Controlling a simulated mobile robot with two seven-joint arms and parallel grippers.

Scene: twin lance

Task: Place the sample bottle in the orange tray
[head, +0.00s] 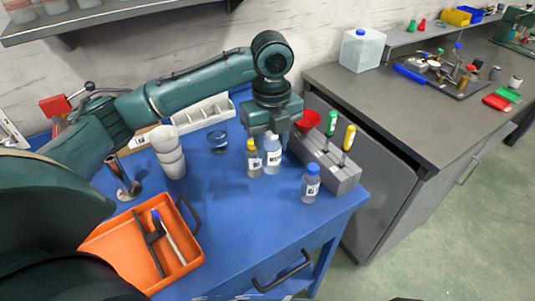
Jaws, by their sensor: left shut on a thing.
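My left gripper (272,137) points down over the blue table, shut on the top of a small grey bottle (273,158) with a white label. The fingers hide its cap. I cannot tell whether its base touches the table. A yellow-capped bottle (253,158) stands close beside it on the left. A blue-capped bottle (311,184) stands apart to the right. Which one the task calls the sample bottle is not clear. The orange tray (119,262) is at the table's lower left and holds a dark strip and a blue-and-white pen. My right gripper is not in view.
A grey rack (328,163) with screwdrivers and a red funnel (307,120) is right. The table's front middle (250,220) is clear.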

